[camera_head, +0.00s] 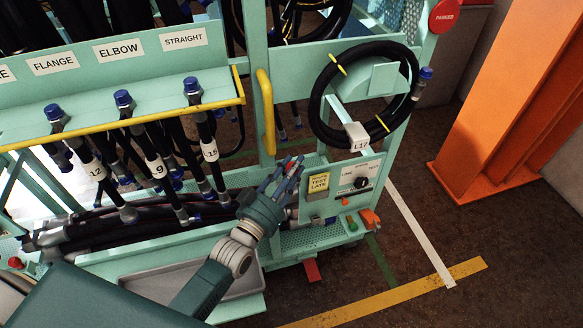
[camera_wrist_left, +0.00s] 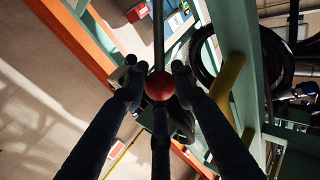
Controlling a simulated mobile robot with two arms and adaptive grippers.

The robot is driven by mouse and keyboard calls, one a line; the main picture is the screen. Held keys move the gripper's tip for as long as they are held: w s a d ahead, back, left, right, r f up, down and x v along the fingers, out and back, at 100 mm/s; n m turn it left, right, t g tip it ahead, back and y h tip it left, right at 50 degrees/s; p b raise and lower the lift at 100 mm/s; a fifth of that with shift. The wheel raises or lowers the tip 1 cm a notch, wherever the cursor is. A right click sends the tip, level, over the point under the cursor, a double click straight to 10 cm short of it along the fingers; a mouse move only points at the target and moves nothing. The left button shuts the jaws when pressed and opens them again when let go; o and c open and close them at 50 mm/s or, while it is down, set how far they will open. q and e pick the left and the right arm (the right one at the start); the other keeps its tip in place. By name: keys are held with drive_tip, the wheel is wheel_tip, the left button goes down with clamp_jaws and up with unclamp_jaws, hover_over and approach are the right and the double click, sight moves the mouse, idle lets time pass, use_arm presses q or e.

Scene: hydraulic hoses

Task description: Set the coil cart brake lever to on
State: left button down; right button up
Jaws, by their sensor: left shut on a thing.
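The teal coil cart (camera_head: 257,50) fills the left and middle of the head view. My left gripper (camera_head: 288,172) reaches its lower right part, just left of the small control panel. In the left wrist view my left gripper (camera_wrist_left: 157,82) has its fingers closed around a red ball knob (camera_wrist_left: 160,86) on a thin dark rod, which I take for the brake lever. In the head view the knob and rod are hidden or too small to tell, so I cannot read the lever's position. My right gripper is not in view.
A coiled black hose (camera_head: 318,95) tagged L17 hangs above the panel (camera_head: 358,176) with its black knob. A yellow handle (camera_head: 265,112) stands just behind my gripper. Several blue-capped hoses hang at left. An orange post (camera_head: 500,100) stands at right, with open floor between.

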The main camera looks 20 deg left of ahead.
use_arm(q)
drive_tip(key=s+d+f+m+t+b, duration=0.1)
drive_tip(key=s+f+b, duration=0.1)
drive_tip(key=f+b, duration=0.2)
drive_tip(key=s+d+f+m+h+b, duration=0.1)
drive_tip(key=s+d+f+b, duration=0.1)
drive_tip(key=f+b, duration=0.3)
drive_tip(key=shift+s+f+m+t, duration=0.3)
drive_tip(key=shift+s+f+t, duration=0.1)
drive_tip(key=shift+f, duration=0.7)
drive_tip(key=shift+d, duration=0.1)
drive_tip(key=c, duration=1.4)
unclamp_jaws()
